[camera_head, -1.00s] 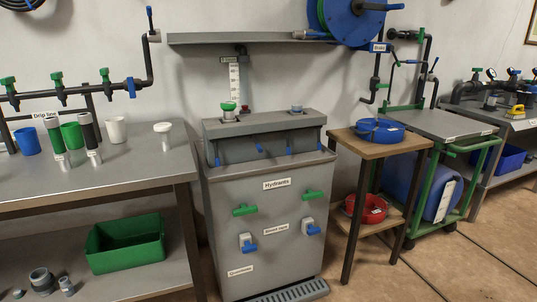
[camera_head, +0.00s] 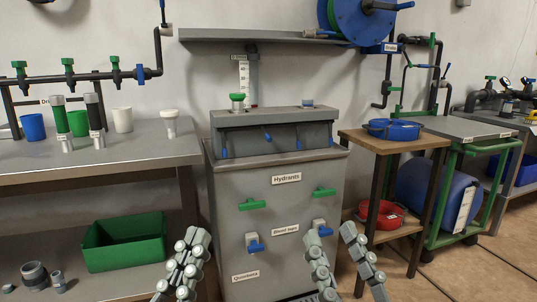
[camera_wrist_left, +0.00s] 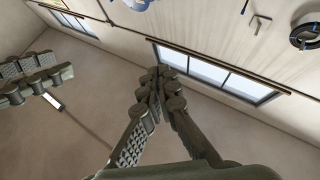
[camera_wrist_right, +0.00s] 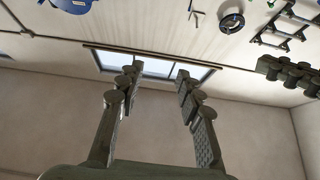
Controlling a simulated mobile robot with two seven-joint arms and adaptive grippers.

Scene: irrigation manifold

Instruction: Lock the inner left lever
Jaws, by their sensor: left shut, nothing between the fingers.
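The cabinet labelled Hydrants (camera_head: 240,180) stands in the middle of the head view. Several small blue levers are on its recessed upper panel (camera_head: 245,142). The inner left lever (camera_head: 267,134) is tilted, its lower end to the right. The inner right lever (camera_head: 298,144) and the outer left lever (camera_head: 224,151) hang about straight down. My left gripper (camera_head: 192,236) is shut and empty, low in front of the cabinet's left side; its fingertips meet in the left wrist view (camera_wrist_left: 160,75). My right gripper (camera_head: 330,232) is open and empty, low in front of the cabinet's right side.
Lower on the cabinet front are green handles (camera_head: 252,204) and blue taps (camera_head: 254,245). A grey bench (camera_head: 120,157) with cups is at the left. A wooden stand (camera_head: 400,142) with hose coils is at the right. A shelf (camera_head: 250,35) hangs above. The space before the lever panel is clear.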

